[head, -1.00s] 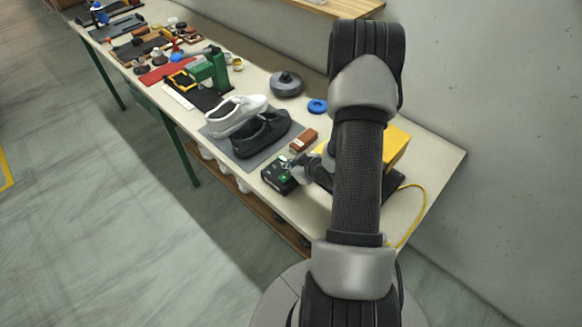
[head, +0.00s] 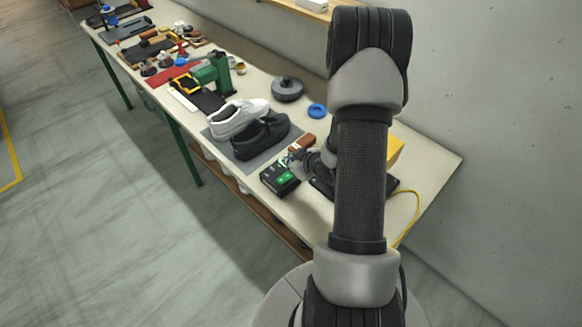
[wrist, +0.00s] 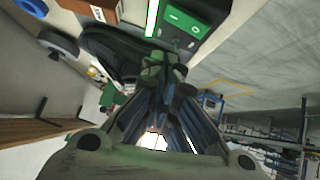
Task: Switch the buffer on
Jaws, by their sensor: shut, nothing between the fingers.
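The small black control box (head: 278,181) sits on the bench in front of the shoes, with a green patch (head: 286,177) on its top. In the wrist view the box (wrist: 206,10) is at the top, with its green face (wrist: 187,21) showing. The yellow machine body (head: 395,150), which may be the buffer, is mostly hidden behind my arm. My gripper (head: 292,157) is shut and empty, just beyond the box and apart from it. Its shut fingers also show in the wrist view (wrist: 162,72). I cannot tell from the box whether the buffer runs.
A white shoe (head: 238,117) and a black shoe (head: 261,137) stand on a grey mat (head: 240,163) close to the gripper. A brown block (head: 302,142), a blue ring (head: 317,111) and a grey round thing (head: 287,88) lie behind. A yellow cable (head: 411,215) runs at the right.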

